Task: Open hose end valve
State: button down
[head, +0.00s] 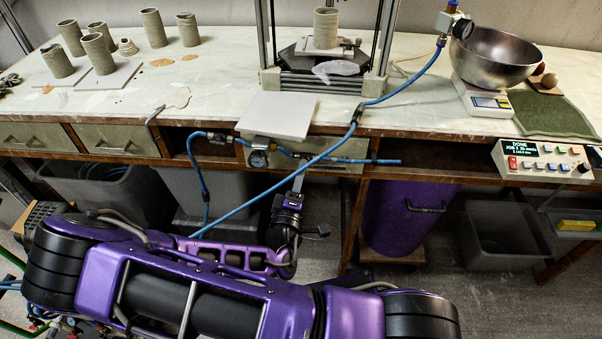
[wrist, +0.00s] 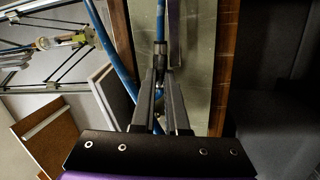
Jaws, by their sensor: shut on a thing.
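My gripper (head: 301,167) reaches up to this line in front of a drawer, right of the gauge. In the wrist view, my gripper's dark fingers (wrist: 160,78) are close together on a small dark fitting (wrist: 160,48) at the blue hose (wrist: 161,20). This appears to be the hose end valve; its handle and whether it stands open or closed cannot be made out. The fingers hide much of it.
A pale board (head: 277,115) overhangs the bench edge just above my gripper. A framed printer (head: 325,75) with a clay cylinder stands behind. A purple bin (head: 400,225) and grey bins (head: 110,195) are below. A control box (head: 543,162) reading "DONE" is at right.

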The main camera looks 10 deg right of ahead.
jog(key=shift+n, duration=0.5)
jog(key=c, duration=0.9)
grip_release()
jog(key=shift+w, duration=0.1)
jog(key=shift+s+f, duration=0.1)
jog(key=shift+s, duration=0.1)
